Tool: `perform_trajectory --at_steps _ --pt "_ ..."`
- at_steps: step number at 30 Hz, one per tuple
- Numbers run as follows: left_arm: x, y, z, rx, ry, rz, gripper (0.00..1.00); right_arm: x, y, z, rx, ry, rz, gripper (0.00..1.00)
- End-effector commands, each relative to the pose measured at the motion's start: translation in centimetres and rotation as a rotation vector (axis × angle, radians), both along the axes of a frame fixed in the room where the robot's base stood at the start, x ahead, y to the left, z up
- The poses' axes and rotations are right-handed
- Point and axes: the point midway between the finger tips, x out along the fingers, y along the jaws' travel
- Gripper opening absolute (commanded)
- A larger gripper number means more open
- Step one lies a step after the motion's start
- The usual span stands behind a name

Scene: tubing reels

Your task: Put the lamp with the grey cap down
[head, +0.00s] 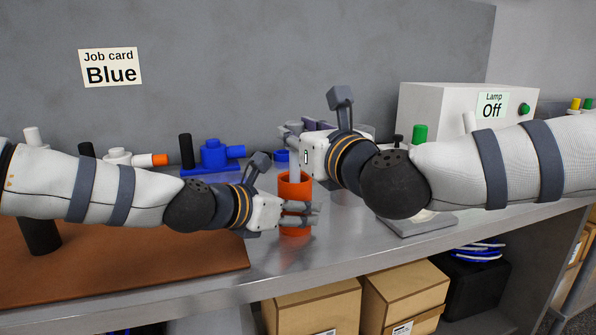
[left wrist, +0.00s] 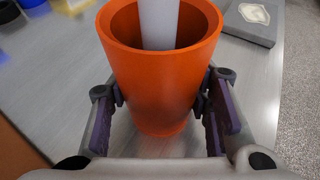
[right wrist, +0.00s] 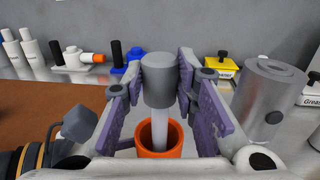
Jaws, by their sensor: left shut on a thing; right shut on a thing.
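The lamp is a pale rod (right wrist: 160,128) with a grey cap (right wrist: 158,80), upright in the right wrist view. My right gripper (right wrist: 160,85) is shut on the lamp at its cap. The rod's lower end is inside an orange cup (head: 295,186), and it also shows there in the left wrist view (left wrist: 158,25). Whether it touches the cup's bottom is hidden. My left gripper (head: 308,217) is shut on the orange cup from the side, with one finger on each side of it in the left wrist view (left wrist: 160,100). The cup stands upright at the bench.
A white box (head: 430,105) with a "Lamp Off" label stands back right. A grey plate (head: 425,226) lies near the front edge, right of the cup. A brown mat (head: 190,265) is at left. A blue fixture (head: 213,155) and a metal cylinder (right wrist: 268,95) stand behind.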

Motion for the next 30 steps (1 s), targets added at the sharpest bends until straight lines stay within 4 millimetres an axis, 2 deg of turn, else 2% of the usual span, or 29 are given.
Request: perform_trajectory --at_steps 3,6,16,17,19,29,30 --pt "0.0 0.0 -0.1 0.0 0.001 0.0 0.17 0.0 0.0 -2.6 -0.001 0.005 0.001 0.0" --pt "0.0 0.0 -0.1 0.0 0.001 0.0 0.17 0.0 0.0 -3.7 0.0 0.003 0.001 0.0" --pt "0.0 0.0 -0.1 0.0 0.002 -0.001 0.17 0.0 0.0 -4.0 0.0 0.002 0.002 0.0" --pt "0.0 0.0 -0.1 0.0 0.002 -0.001 0.17 0.0 0.0 -4.0 0.0 0.002 0.002 0.31" --pt "0.0 0.0 -0.1 0.0 0.002 -0.001 0.17 0.0 0.0 -4.0 -0.001 0.002 0.002 0.47" --pt "0.0 0.0 -0.1 0.0 0.002 -0.001 0.17 0.0 0.0 -3.6 -0.001 0.0 0.002 0.47" --pt "0.0 0.0 -0.1 0.0 0.002 -0.001 0.17 -0.5 -0.2 -3.8 -0.001 0.004 0.002 0.47"
